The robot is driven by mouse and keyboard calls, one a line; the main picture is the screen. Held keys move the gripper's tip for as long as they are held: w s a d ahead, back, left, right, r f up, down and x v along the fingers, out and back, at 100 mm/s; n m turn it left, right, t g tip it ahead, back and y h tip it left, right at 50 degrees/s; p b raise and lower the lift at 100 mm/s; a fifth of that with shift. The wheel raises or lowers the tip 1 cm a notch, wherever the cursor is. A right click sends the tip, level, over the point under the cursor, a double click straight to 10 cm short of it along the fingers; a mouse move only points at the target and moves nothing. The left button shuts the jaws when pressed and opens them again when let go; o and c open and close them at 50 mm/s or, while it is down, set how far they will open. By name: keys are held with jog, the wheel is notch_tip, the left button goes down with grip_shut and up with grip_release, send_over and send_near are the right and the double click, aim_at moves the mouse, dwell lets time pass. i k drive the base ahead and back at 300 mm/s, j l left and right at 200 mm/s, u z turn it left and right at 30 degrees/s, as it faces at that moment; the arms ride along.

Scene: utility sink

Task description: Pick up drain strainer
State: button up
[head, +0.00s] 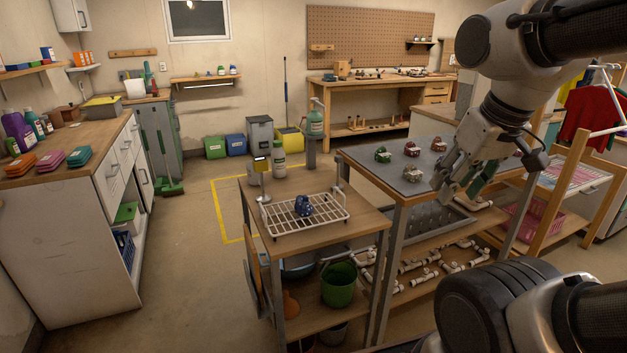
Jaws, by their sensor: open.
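My gripper (449,194) is open and empty at the right, over the right edge of the grey-topped table (375,170). Several small objects sit on that table: a dark green one (383,155), a red one (411,149), a pale one (412,172) and another reddish one (436,144) close to my arm. They are too small to tell which, if any, is the drain strainer. A blue object (304,206) sits in a white wire rack (330,219) on the wooden table to the left, apart from my gripper.
A grey basin (433,222) and white pipe pieces (428,275) lie below the grey top. A green bucket (338,284) stands under the wooden table. A wooden drying frame (555,200) stands close on the right.

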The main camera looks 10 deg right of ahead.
aim_at(338, 159)
jog(key=i+l+z, duration=0.15)
jog(key=i+l+u, duration=0.75)
jog(key=l, duration=0.2)
jog(key=i+l+u, duration=0.1)
jog(key=l+u, duration=0.15)
jog(key=l, duration=0.15)
